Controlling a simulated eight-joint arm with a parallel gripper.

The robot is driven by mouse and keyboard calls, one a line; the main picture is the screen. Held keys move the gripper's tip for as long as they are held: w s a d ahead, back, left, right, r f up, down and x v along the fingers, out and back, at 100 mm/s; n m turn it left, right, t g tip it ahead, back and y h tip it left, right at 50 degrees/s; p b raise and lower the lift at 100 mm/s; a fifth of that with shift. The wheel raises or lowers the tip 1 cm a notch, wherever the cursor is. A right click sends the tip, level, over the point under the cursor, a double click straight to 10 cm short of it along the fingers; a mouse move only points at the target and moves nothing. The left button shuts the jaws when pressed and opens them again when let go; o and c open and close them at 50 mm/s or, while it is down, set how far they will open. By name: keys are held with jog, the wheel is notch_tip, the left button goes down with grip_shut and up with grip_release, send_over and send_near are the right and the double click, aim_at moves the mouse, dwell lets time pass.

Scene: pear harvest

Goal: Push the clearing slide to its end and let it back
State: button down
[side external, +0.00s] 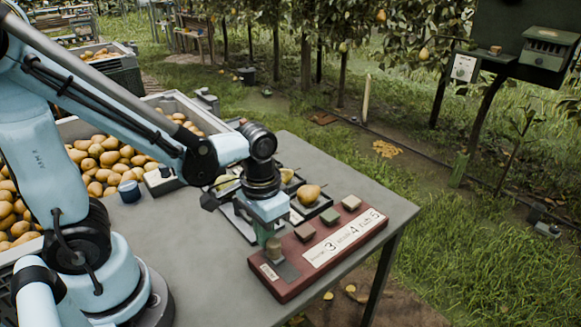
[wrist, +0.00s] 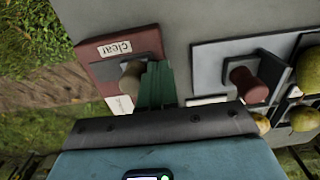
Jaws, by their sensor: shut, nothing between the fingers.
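In the wrist view the knob (wrist: 132,80) sits just below the label reading "Clear" (wrist: 115,48). My gripper (side external: 266,236) is shut and low over that end of the board. In the wrist view its green fingers (wrist: 157,84) are together, close beside the knob, with nothing between them. Whether they touch the knob I cannot tell. Part of the slide is hidden behind the fingers and gripper body.
Another, dark red knob (wrist: 247,82) stands right of the fingers. The table's right side (side external: 385,200) is clear.

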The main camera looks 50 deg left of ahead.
aim_at(274, 242)
jog(key=shift+d, duration=1.55)
dwell(0.4)
jog(key=shift+a, duration=0.15)
dwell(0.8)
jog(key=shift+a, duration=2.35)
jog(key=shift+r, duration=0.1)
notch_tip(274, 242, up, 8)
dwell(0.4)
jog(key=t, duration=0.2)
jog(key=w+a+r+t, duration=0.1)
jog(key=t, duration=0.1)
jog(key=w+a+t, duration=0.1)
jog(key=t, duration=0.2)
jog(key=shift+w+r, duration=0.15)
jog(key=shift+w, duration=0.1)
